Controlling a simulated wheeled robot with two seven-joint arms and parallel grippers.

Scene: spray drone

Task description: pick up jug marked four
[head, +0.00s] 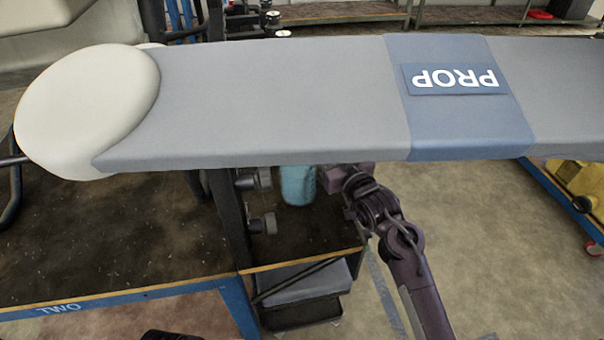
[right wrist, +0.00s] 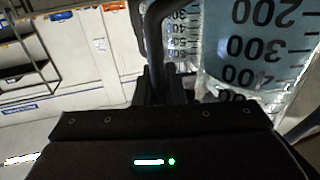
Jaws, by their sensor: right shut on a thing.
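A light blue jug (head: 298,186) stands on the dark lower shelf in the head view, its top hidden by the grey padded panel. My right gripper (head: 335,178) is beside it on the right, partly hidden under the panel edge. No number four is readable on the jug. My left gripper is not in view.
The long grey panel (head: 270,100) with a blue band marked PROP (head: 455,79) lies over the jug. A dark post with knobs (head: 262,224) stands left of the jug. A bench marked TWO (head: 130,240) is at left. A second marked container (right wrist: 181,40) shows behind the handle.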

